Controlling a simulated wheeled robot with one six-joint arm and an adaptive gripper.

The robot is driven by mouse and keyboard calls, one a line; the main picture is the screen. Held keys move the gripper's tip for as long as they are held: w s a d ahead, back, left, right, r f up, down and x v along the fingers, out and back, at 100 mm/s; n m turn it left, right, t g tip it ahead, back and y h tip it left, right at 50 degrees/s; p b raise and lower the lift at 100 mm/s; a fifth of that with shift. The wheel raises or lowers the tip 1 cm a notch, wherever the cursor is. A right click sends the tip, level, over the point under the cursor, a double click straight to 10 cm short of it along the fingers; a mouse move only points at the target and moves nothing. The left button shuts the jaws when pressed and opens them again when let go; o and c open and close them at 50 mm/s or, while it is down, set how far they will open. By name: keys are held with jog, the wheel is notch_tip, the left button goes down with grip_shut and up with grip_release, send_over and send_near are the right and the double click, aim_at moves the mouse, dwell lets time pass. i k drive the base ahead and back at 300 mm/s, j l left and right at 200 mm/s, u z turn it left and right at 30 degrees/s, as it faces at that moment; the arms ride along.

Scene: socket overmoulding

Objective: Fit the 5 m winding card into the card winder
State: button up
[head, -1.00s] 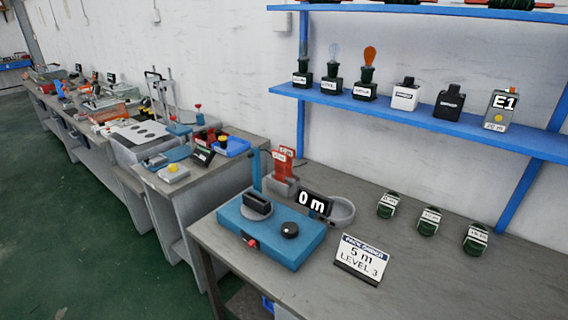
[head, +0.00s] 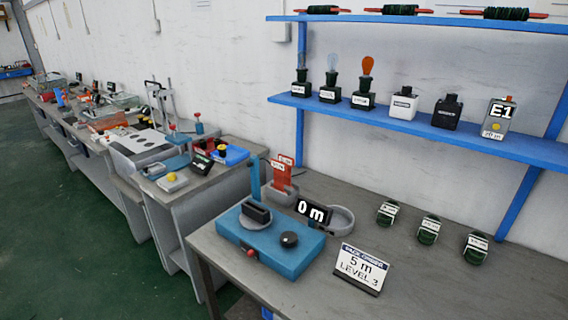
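The card winder (head: 290,257) is a blue box on the near bench, with a grey disc bearing a black slotted holder (head: 256,212), a black knob (head: 289,239) and a red button. Its display (head: 313,211) reads "0 m". Red-orange cards (head: 280,174) stand upright in a grey holder (head: 291,191) behind the winder; their print is too small to read surely. I see no card in the winder's black holder. My gripper is not in view.
The bench's right front is clear.

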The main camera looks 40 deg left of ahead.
aim_at(254, 215)
jog(key=i+l+u, duration=0.15)
jog(key=i+u, duration=0.2)
jog(key=u, duration=0.15)
jog(key=i+l+u, duration=0.65)
jog(key=u, duration=0.3)
jog(key=z, duration=0.3)
jog(key=i+j+z, duration=0.1)
jog(key=j+z, duration=0.55)
jog(key=i+j+z, duration=0.1)
jog(key=j+z, duration=0.15)
jog(key=j, duration=0.8)
jog(key=j+z, duration=0.3)
jog(key=j, duration=1.65)
jog(key=k+j, duration=0.1)
jog(key=j, duration=0.75)
